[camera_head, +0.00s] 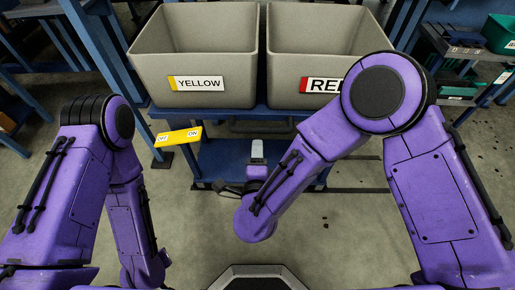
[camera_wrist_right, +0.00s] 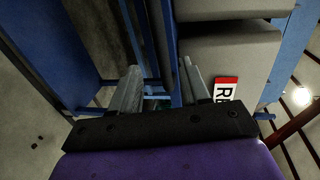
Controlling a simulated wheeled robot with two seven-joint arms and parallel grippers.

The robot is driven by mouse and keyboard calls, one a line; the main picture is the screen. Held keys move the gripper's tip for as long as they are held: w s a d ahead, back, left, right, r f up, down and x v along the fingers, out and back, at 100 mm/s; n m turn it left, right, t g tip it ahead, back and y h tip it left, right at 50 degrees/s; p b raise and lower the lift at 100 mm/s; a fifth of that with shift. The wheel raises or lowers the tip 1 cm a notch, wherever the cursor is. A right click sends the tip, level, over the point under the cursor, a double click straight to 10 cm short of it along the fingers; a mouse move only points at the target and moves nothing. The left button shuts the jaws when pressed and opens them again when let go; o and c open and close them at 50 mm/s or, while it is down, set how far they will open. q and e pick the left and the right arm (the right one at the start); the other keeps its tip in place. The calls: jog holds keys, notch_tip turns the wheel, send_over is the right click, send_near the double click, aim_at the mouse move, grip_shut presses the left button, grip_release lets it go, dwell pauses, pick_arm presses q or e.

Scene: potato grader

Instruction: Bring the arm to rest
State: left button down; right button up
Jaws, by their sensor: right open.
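My right arm, purple, bends down in front of the bins in the head view. Its gripper (camera_head: 257,151) is small there, in front of the blue stand. In the right wrist view the two grey fingers of my right gripper (camera_wrist_right: 160,75) stand apart with nothing between them. My left arm hangs at the left of the head view, and its gripper is not visible.
A grey bin labelled YELLOW (camera_head: 194,52) and a grey bin labelled RED (camera_head: 310,40) stand on a blue stand (camera_head: 222,160). A yellow switch plate (camera_head: 178,137) is at its left. Blue shelving flanks both sides. A green crate (camera_head: 500,34) is at far right.

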dwell(0.3)
jog(key=s+d+f+n+g+y+p, duration=0.1)
jog(key=s+d+f+n+g+p, duration=0.35)
jog(key=d+f+n, duration=0.5)
jog(key=s+d+n+g+h+p, duration=0.2)
jog(key=s+d+g+h+p, duration=0.2)
jog(key=s+d, duration=1.4)
jog(key=d+g+p, duration=0.2)
jog(key=g, duration=0.2)
jog(key=shift+s+d+f, duration=0.3)
jog(key=shift+s+f, duration=0.1)
